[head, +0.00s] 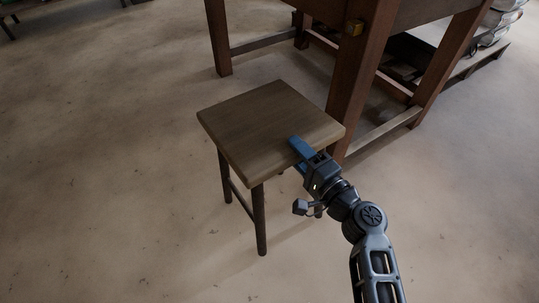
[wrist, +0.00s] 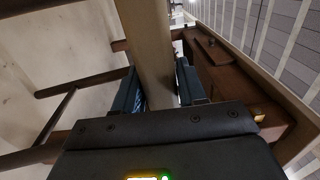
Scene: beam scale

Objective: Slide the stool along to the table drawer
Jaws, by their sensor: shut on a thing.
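The stool (head: 262,112) has a square brown wooden seat and dark legs and stands upright on the floor. My gripper (head: 303,152) is at the near right edge of the seat, with its blue fingers shut on that edge. In the wrist view, the seat edge (wrist: 150,45) runs between the two blue fingers of my gripper (wrist: 158,88), and stool legs and bars show at left. The reddish-brown wooden table (head: 358,75) stands just beyond the stool to the right. I cannot make out the drawer clearly.
A small brass-coloured fitting (head: 354,27) is on the table near the top of a leg. A table leg (head: 346,120) stands close behind the stool's right corner. A low rack with pale stacked items (head: 490,30) is at upper right. The floor (head: 110,160) to the left is clear.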

